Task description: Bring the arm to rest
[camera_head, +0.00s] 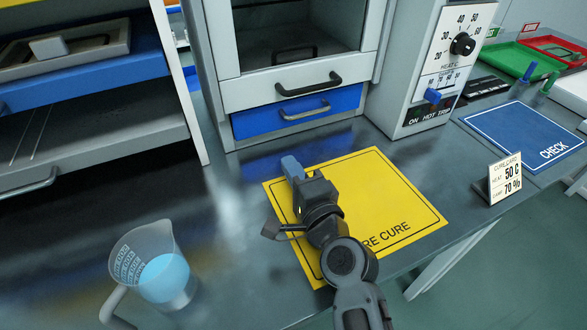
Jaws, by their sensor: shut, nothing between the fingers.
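My gripper (293,168) is over the left part of the yellow mat (390,182). Its blue fingers are shut with nothing between them, and they point toward the blue drawer. My arm reaches in from the bottom right of the picture and covers part of the mat and its lettering. I cannot tell exactly how high the gripper is above the mat.
A beaker of blue liquid (163,278) stands at the lower left. Behind the mat are a cabinet with a blue drawer (297,112) and a dial panel (458,62). A card reading 50 C, 70 % (505,178) and a blue CHECK mat (515,135) are right.

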